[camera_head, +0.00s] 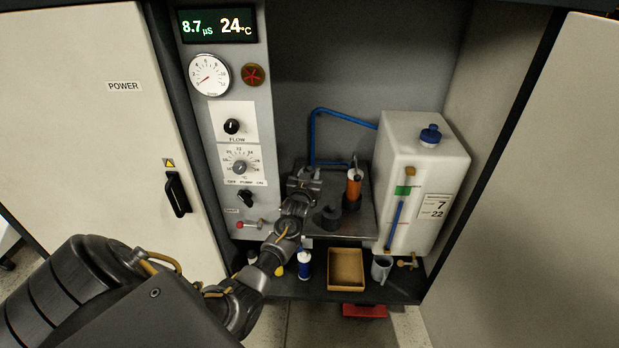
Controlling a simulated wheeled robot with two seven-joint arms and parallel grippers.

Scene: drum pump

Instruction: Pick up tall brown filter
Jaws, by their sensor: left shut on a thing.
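My right gripper is not in view.
A white tank with a blue cap (428,165) stands right of the shelf. A blue pipe (313,135) runs behind. The control panel (235,120) is at left. Below are a tan open box (346,284), a blue bottle (304,266) and a grey cup (381,270).

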